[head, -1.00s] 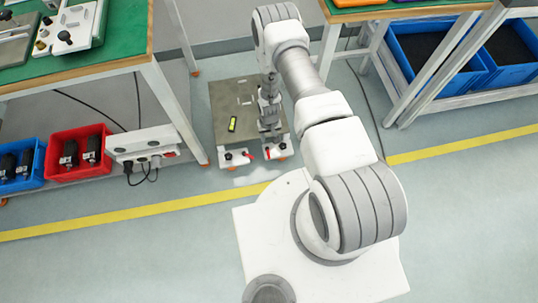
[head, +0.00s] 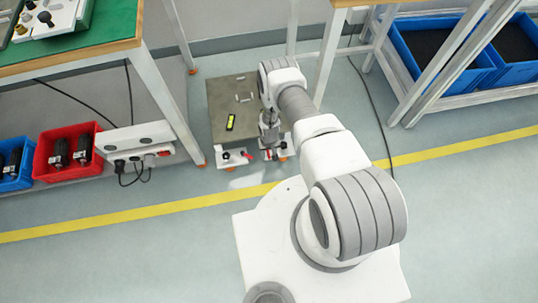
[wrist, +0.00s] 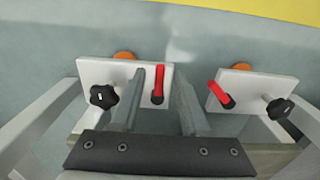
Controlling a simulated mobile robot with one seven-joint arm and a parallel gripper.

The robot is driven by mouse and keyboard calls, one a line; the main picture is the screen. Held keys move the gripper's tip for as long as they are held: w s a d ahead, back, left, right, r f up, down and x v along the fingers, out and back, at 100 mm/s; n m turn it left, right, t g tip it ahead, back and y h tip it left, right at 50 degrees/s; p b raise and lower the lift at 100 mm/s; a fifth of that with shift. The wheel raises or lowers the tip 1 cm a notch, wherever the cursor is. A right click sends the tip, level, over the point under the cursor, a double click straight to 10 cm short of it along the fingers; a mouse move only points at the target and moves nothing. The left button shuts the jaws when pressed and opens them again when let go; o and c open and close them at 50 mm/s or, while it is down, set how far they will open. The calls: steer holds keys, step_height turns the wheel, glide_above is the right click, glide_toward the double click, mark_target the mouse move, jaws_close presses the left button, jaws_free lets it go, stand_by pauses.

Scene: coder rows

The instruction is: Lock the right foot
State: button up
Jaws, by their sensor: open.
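Two white foot plates stand at the near edge of a grey platform. The right foot (head: 281,152) is on the left in the wrist view (wrist: 95,70), with a black knob (wrist: 104,96) and a red lever (wrist: 158,84) pointing up the picture. The left foot (head: 233,158), on the right in the wrist view (wrist: 255,84), has a tilted red lever (wrist: 221,95) and a black knob (wrist: 280,108). My gripper (wrist: 161,88) is open, its fingers on either side of the right foot's lever; contact cannot be told. In the head view my gripper (head: 269,137) partly hides that foot.
The platform (head: 222,100) carries a yellow-and-black item (head: 231,122). A green-topped bench (head: 110,48) stands left, its leg near the platform. A red bin (head: 42,168) and power strip (head: 135,139) sit beneath it. Blue bins (head: 425,85) stand right. Floor in front is clear.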

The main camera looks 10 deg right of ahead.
steer(key=shift+f, duration=0.1)
jaws_close()
steer(key=shift+a+m, duration=0.1)
steer(key=shift+m, duration=0.2)
steer(key=m, duration=0.1)
steer(key=a+m, duration=0.1)
steer(key=m, duration=0.3)
steer(key=shift+w+a, duration=0.25)
steer(key=shift+a, duration=0.1)
steer(key=shift+w+a+m, duration=0.25)
steer(key=shift+a+m, duration=0.05)
steer(key=shift+m, duration=0.8)
steer(key=shift+w+a+m, duration=0.2)
steer(key=shift+a+m, duration=0.05)
steer(key=shift+m, duration=0.85)
jaws_free()
